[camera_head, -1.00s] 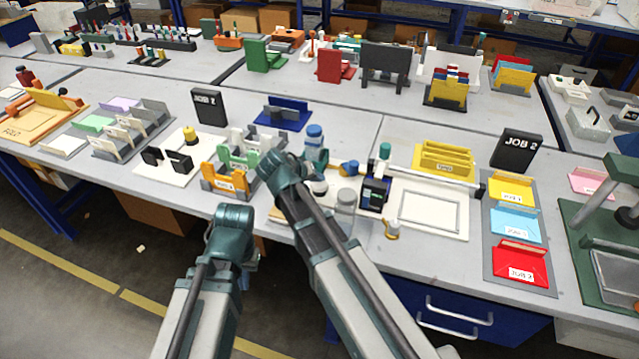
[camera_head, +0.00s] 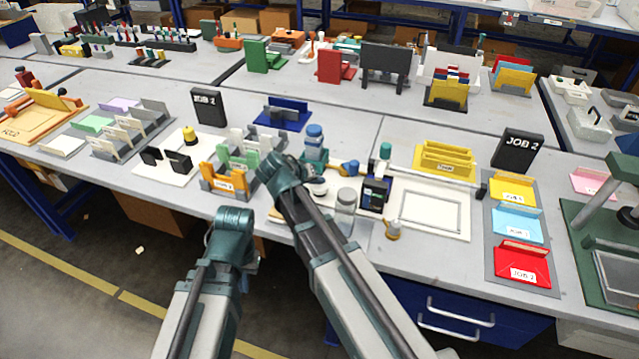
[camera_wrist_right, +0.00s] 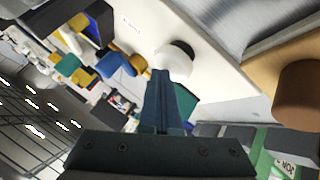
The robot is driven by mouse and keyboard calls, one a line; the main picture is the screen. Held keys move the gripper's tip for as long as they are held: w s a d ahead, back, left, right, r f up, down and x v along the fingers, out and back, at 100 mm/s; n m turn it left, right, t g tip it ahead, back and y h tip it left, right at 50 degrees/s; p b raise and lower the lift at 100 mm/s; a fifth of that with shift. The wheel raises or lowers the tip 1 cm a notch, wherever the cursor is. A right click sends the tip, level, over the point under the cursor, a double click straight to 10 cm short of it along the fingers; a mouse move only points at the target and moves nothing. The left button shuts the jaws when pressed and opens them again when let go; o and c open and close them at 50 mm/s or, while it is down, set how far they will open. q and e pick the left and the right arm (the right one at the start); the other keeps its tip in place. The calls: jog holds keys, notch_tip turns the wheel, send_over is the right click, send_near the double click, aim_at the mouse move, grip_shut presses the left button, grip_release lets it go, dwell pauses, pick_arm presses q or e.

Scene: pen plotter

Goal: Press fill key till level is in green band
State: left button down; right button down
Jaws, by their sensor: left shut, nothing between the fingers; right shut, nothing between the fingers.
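My right gripper (camera_wrist_right: 160,92) is shut and empty in the right wrist view. Its fingertips are close to a white round piece with a dark top (camera_wrist_right: 175,58); I cannot tell whether they touch. In the head view my right wrist (camera_head: 284,172) hides the fingers, in front of a blue-capped bottle (camera_head: 315,142). A clear jar (camera_head: 346,205) and a small black device with a screen (camera_head: 374,195) stand to its right. I cannot make out the fill key, the level or a green band. My left gripper (camera_head: 248,262) is shut, low in front of the table edge, mostly hidden by its wrist.
An orange, green and grey rack (camera_head: 222,178) stands left of my right wrist. A framed white sheet (camera_head: 430,212) and a tray of coloured envelopes (camera_head: 488,262) lie to the right. A brown cylinder (camera_wrist_right: 300,95) is at the right of the wrist view.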

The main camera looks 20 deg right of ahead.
aim_at(318, 188)
jog(key=shift+r+p, duration=1.1)
notch_tip(318, 188, up, 5)
jog(key=p, duration=0.5)
dwell(0.8)
jog(key=s+a+f+n+g+y, duration=0.1)
jog(key=s+a+g+y, duration=0.1)
jog(key=s+a, duration=0.2)
jog(key=s+a+f+n+g+y+p, duration=0.1)
jog(key=s+a, duration=0.3)
jog(key=s, duration=0.7)
jog(key=s+a+f+n+g+y, duration=0.2)
jog(key=s+a+n+y, duration=0.1)
jog(key=s, duration=0.5)
jog(key=shift+a+f+g+p, duration=0.4)
jog(key=shift+a, duration=0.35)
